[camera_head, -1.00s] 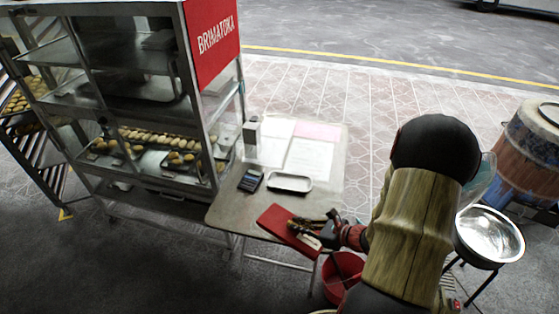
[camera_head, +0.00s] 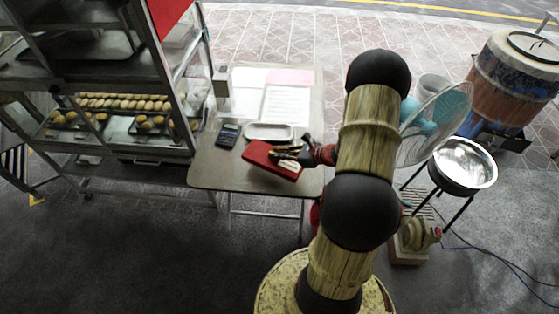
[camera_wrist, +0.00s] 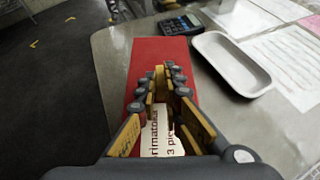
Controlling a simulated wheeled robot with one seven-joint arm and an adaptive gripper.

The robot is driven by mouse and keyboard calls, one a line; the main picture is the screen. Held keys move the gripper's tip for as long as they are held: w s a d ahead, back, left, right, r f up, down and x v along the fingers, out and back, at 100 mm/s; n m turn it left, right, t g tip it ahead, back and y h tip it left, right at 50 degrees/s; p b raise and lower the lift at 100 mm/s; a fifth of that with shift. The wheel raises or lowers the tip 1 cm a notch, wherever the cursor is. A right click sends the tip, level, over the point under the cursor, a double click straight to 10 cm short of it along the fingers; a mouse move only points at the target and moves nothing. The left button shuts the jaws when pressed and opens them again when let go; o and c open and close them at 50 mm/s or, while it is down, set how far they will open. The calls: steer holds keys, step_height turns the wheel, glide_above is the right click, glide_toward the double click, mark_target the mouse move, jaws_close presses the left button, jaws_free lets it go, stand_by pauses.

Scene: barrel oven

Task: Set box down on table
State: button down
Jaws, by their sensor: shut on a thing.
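The red box (camera_head: 262,152) is flat, with a white printed label, and is at the front part of the grey table (camera_head: 215,172). In the wrist view the red box (camera_wrist: 158,52) runs away from me between the fingers, near the table's left edge. My gripper (camera_head: 292,154) is shut on the box; in the wrist view its fingers (camera_wrist: 164,85) close over the label and hide part of it. I cannot tell whether the box touches the table top or hangs just above it.
A white tray (camera_head: 269,132) lies right behind the box, and a calculator (camera_head: 229,136) is at its left. Papers (camera_head: 282,100) and a napkin holder (camera_head: 222,88) stand farther back. A glass food cabinet (camera_head: 120,100) is left; a fan (camera_head: 437,125) and metal bowl (camera_head: 464,165) are right.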

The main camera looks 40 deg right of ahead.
steer(key=shift+w+d+f, duration=0.4)
steer(key=shift+d+f, duration=0.05)
steer(key=shift+f, duration=0.3)
steer(key=shift+d+f+b, duration=0.1)
steer(key=shift+f+b, duration=0.65)
steer(key=shift+f, duration=0.8)
steer(key=shift+f, duration=0.1)
steer(key=c, duration=2)
jaws_free()
steer(key=shift+o, duration=0.2)
